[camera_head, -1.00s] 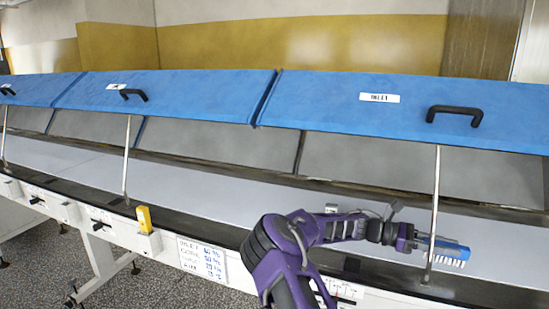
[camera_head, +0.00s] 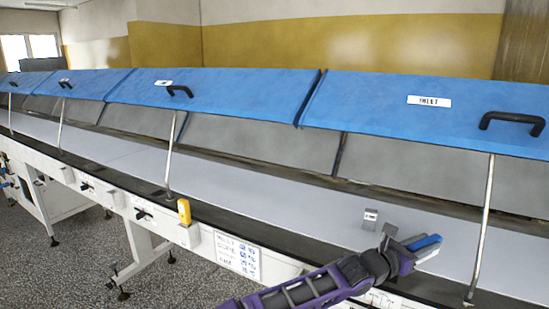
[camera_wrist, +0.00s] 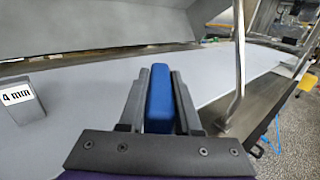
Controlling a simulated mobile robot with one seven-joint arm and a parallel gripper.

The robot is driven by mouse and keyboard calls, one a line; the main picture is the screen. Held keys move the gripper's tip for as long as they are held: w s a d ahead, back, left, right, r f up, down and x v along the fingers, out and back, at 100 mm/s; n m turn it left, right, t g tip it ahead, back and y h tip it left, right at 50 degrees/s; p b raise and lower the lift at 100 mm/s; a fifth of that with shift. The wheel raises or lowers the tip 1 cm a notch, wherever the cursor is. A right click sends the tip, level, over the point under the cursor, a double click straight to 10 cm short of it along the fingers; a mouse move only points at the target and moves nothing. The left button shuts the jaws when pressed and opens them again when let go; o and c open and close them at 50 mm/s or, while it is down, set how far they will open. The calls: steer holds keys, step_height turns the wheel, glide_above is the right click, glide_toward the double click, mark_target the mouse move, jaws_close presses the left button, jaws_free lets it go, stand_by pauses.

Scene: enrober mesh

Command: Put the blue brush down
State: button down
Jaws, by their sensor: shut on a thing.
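The blue brush (camera_head: 426,242) is held in my gripper (camera_head: 412,246), over the front part of the grey belt near the machine's front edge. In the wrist view the brush's blue back (camera_wrist: 159,100) stands between the two dark fingers of my gripper (camera_wrist: 160,98), which are shut on it. I cannot tell whether the brush touches the belt.
A small grey block (camera_head: 370,218) stands on the belt (camera_head: 290,190), left of my gripper; its label reads "4 mm" in the wrist view (camera_wrist: 20,98). A metal strut (camera_head: 482,230) rises to the right. Raised blue lids (camera_head: 420,110) hang above.

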steer(key=shift+w+a+r+n+t+y, duration=0.1)
steer(key=shift+w+a+n+t+y, duration=0.2)
steer(key=shift+a+t, duration=0.2)
steer(key=shift+w+a+n+t+y, duration=0.15)
steer(key=shift+a+n+t+y, duration=0.05)
steer(key=shift+a+n+t, duration=0.25)
steer(key=w+a+r+n+t+y, duration=0.1)
steer(key=w+a+n+t+y, duration=0.6)
steer(key=a+n+y, duration=0.4)
steer(key=a+t+y, duration=0.1)
steer(key=a+y, duration=0.1)
steer(key=y, duration=0.2)
steer(key=shift+w+r+t, duration=0.15)
steer(key=shift+r+t, duration=0.05)
steer(key=shift+t, duration=0.15)
steer(key=shift+n, duration=0.25)
steer(key=shift+a+f, duration=0.2)
steer(key=shift+a, duration=0.3)
